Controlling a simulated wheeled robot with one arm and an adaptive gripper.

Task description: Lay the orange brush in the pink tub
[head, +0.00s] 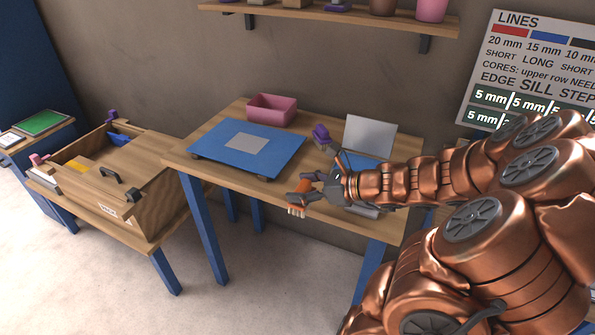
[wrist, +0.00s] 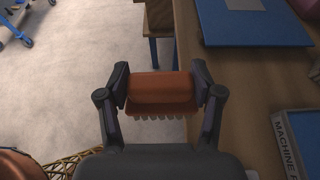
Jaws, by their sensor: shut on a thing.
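The orange brush (head: 297,210) is held in my gripper (head: 303,191) near the front edge of the table. In the wrist view the brush (wrist: 160,92) lies across between the two fingertips of my gripper (wrist: 160,86), its pale bristles pointing down the picture. The brush looks to be above and just off the table's front edge, with floor seen past it. The pink tub (head: 271,110) stands at the back left of the table, behind the blue board, and looks empty from here. A pink corner in the wrist view's top right may be the tub.
A blue board (head: 232,155) with a grey square lies between my gripper and the tub. A purple object (head: 321,134) and an upright grey panel (head: 369,137) stand at the table's back right. A wooden box (head: 105,195) is on the left bench. A shelf (head: 345,17) hangs above.

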